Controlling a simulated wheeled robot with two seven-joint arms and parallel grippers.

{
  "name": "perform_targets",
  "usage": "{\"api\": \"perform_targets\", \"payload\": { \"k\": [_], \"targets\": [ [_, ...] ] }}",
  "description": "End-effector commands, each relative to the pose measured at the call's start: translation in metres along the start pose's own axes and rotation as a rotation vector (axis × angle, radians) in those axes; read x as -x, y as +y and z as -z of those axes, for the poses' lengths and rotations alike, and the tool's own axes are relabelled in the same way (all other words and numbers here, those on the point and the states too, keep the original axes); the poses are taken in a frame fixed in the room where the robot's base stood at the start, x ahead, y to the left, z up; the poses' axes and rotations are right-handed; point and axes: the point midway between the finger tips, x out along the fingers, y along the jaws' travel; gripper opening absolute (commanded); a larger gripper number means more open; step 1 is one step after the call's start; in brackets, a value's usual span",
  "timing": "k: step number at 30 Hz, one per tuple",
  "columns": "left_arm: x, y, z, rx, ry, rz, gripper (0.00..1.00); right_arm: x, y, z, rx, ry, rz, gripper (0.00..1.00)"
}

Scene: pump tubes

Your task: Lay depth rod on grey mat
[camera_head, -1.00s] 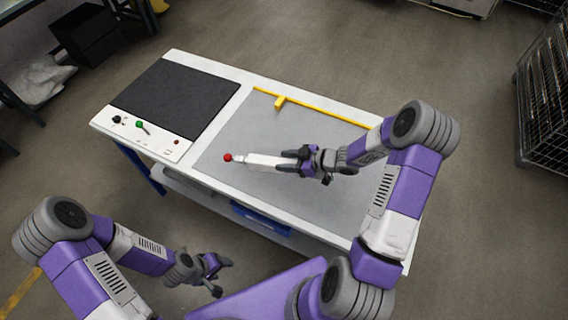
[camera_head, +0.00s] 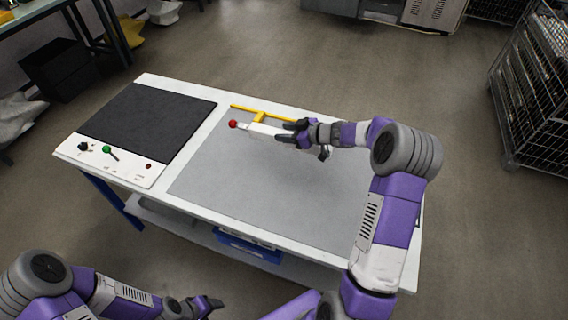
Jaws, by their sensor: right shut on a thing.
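My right gripper (camera_head: 289,132) is shut on a white bar with a red ball (camera_head: 233,124) at its left end. The white bar (camera_head: 264,131) points left over the far part of the grey mat (camera_head: 240,180); whether it touches the mat is hard to tell. A yellow rod (camera_head: 244,108) with a short crosspiece (camera_head: 259,117) lies along the mat's far edge, partly hidden behind the bar and my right arm. I cannot tell for sure which of these is the depth rod. My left gripper (camera_head: 210,304) is low at the bottom edge, away from the table.
A black mat (camera_head: 150,122) covers the table's left part. A white panel with several knobs (camera_head: 106,150) is in front of it. A blue bin (camera_head: 247,247) is under the table's front edge. The grey mat's middle and front are clear.

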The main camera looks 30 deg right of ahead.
Motion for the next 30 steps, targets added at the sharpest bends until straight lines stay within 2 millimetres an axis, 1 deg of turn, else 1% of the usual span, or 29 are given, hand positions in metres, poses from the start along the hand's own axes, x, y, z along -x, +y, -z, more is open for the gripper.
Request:
{"api": "perform_targets", "payload": {
  "k": [1,3,8,12,15,27,28,30],
  "targets": [
    [-0.008,-0.003,0.000,0.000,0.000,0.000,0.60,-0.005,-0.001,-0.012,-0.002,0.002,0.000,0.00],
    [-0.012,-0.005,0.001,0.000,0.000,0.000,0.60,-0.010,-0.002,-0.021,-0.003,0.002,0.001,0.00],
    [-0.018,-0.007,0.001,0.000,0.000,0.000,0.60,-0.016,-0.004,-0.034,-0.001,0.002,0.000,0.00],
    [-0.030,-0.011,0.001,0.000,0.000,0.000,0.60,-0.026,-0.006,-0.056,-0.003,0.001,0.000,0.00],
    [-0.037,-0.014,0.002,0.000,0.000,0.000,0.60,-0.032,-0.007,-0.069,-0.002,0.002,0.000,0.00],
    [-0.036,-0.013,0.002,0.000,0.000,0.000,0.60,-0.034,-0.008,-0.071,-0.001,0.002,0.001,0.00],
    [-0.036,-0.013,0.002,0.000,0.000,0.000,0.60,-0.034,-0.008,-0.072,-0.001,0.000,0.001,0.48],
    [-0.036,-0.013,0.002,0.000,0.000,0.000,0.60,-0.034,-0.008,-0.072,-0.001,0.000,0.000,0.59]
  ]
}}
